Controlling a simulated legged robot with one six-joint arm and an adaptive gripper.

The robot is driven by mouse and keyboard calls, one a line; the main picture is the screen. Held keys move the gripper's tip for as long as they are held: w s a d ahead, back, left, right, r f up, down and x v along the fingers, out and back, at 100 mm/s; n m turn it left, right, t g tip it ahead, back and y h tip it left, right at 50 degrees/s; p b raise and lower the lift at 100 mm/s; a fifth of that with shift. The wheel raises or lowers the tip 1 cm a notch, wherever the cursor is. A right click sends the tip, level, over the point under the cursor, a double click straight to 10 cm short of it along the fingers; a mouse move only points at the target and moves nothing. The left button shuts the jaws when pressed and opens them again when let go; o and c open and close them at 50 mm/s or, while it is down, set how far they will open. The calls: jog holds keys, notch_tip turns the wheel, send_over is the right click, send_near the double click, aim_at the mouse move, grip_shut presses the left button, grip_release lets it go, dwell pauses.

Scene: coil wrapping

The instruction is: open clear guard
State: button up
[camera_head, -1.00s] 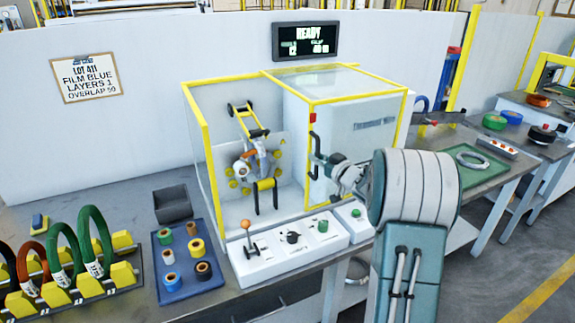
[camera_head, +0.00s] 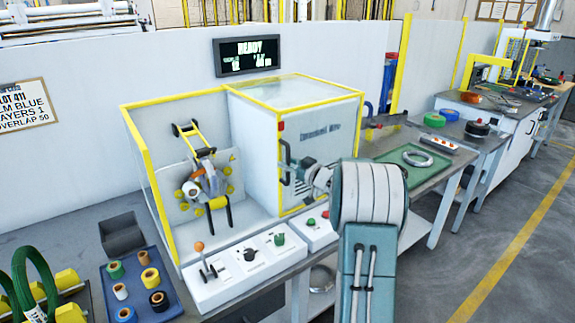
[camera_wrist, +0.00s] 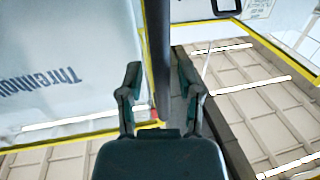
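The clear guard (camera_head: 320,92) is a yellow-framed, see-through box around the right part of the machine. Its black handle (camera_head: 285,160) is upright on the guard's left front edge. The coil-wrapping head (camera_head: 205,175) to the left shows with no panel visibly in front of it. My gripper (camera_head: 309,178) is at the handle's right side in the head view. In the wrist view my gripper (camera_wrist: 161,80) has its fingers spread, with a dark upright bar (camera_wrist: 158,50), seemingly the handle, between them. I see gaps beside the bar; contact is unclear.
A control box (camera_head: 235,270) with a lever and knobs stands in front of the machine. A blue tray (camera_head: 165,305) of tape rolls is at the lower left. A green mat (camera_head: 395,178) with a metal ring lies to the right. Open floor (camera_head: 500,240) is at the right.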

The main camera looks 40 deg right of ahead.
jog(key=shift+s, duration=0.1)
jog(key=s+d, duration=0.2)
jog(key=s, duration=0.9)
jog(key=shift+s+d, duration=0.2)
jog(key=shift+s, duration=0.1)
